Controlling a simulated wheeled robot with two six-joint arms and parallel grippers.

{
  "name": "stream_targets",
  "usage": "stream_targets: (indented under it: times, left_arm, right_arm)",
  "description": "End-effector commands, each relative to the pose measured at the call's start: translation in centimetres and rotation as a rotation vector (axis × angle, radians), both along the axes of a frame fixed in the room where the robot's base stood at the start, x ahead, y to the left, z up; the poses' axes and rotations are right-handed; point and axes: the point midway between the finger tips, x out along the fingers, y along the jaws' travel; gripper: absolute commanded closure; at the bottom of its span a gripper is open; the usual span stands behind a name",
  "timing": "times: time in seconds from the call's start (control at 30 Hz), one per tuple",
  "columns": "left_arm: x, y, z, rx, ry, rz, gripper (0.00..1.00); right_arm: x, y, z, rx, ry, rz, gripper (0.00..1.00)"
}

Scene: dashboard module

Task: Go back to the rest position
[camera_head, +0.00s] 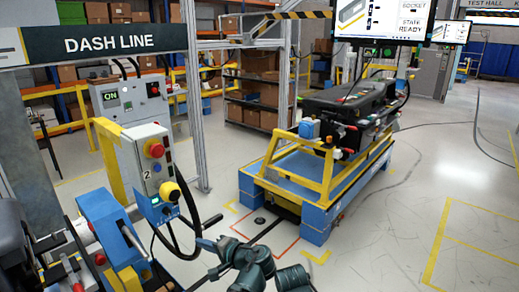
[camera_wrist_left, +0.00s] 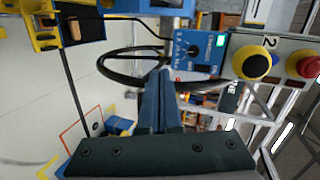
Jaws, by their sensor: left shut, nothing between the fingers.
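My left gripper (camera_head: 205,243) is low in the middle of the head view, just below and right of a grey control box. In the left wrist view its two blue-grey fingers (camera_wrist_left: 157,95) lie together with nothing between them. The gripper looks free of the box, though the fingers overlap a black cable loop in the wrist view, and I cannot tell whether they touch it. My right gripper is in neither view.
A blue cart (camera_head: 315,223) with a yellow frame carries a dark dashboard module (camera_head: 340,103). The floor at right is clear.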

Motion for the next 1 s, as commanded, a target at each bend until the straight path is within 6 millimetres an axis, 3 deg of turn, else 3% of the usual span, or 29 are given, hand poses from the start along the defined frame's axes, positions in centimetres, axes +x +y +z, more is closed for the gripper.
stream_targets:
  times: [0.1,0.2,0.4,0.63,1.0]
  left_arm:
    - [-3.5,-1.7,-5.4,-0.247,0.117,0.055,1.00]
    - [-6.5,-4.2,-9.3,-0.449,0.229,0.095,1.00]
    - [-12.4,-10.2,-13.9,-0.782,0.447,0.141,1.00]
    - [-16.1,-14.5,-15.2,-0.979,0.595,0.155,1.00]
    - [-16.6,-15.2,-15.3,-1.009,0.619,0.157,1.00]
  right_arm:
    - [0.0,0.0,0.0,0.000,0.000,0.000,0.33]
    - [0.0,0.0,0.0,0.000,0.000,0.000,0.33]
    - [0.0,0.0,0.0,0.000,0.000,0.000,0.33]
    - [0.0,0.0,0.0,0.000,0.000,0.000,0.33]
    - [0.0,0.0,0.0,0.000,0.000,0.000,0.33]
